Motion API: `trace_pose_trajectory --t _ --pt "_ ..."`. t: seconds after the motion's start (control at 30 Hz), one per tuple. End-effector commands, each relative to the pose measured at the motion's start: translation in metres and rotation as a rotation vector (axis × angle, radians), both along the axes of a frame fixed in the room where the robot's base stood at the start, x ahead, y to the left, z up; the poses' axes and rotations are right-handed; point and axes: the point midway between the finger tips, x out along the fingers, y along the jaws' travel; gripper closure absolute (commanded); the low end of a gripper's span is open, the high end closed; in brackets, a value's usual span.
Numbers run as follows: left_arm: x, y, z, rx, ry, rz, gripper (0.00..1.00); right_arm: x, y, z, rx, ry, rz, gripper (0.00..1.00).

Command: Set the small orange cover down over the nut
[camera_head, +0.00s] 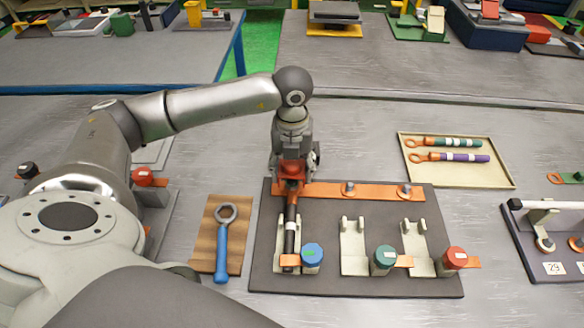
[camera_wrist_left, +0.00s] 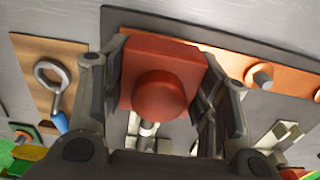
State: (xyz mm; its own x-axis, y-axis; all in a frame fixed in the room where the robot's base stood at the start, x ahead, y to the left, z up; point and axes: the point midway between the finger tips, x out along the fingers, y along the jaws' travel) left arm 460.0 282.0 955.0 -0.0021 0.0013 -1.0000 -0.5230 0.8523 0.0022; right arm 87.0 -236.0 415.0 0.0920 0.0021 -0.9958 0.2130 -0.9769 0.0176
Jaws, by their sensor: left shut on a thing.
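The small orange cover (camera_head: 291,168) is a square block with a round knob. My left gripper (camera_head: 293,160) is shut on it, above the left end of the orange bar (camera_head: 375,191) on the dark board. In the left wrist view the cover (camera_wrist_left: 160,60) sits between the two fingers (camera_wrist_left: 160,85), knob toward the camera. The nut under the cover is hidden, and I cannot tell whether the cover touches the bar. My right gripper is not in view.
Two bolts (camera_head: 348,188) with nuts stand on the bar to the right. Blue (camera_head: 312,256), green (camera_head: 384,260) and red (camera_head: 455,257) caps line the board's front. A blue wrench (camera_head: 222,250) lies on wood at left.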

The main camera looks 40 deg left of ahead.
Motion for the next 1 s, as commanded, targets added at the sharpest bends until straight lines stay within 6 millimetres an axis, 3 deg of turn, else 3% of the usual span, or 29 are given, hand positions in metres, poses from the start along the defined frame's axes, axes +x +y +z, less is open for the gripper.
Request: trace_pose_trajectory --t 0.43,1.0 --pt "0.000 0.000 -0.001 0.000 0.000 0.000 0.65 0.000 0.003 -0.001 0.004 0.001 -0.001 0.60" --pt "0.000 0.000 -0.017 0.000 0.000 0.000 0.65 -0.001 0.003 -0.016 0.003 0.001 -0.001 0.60"
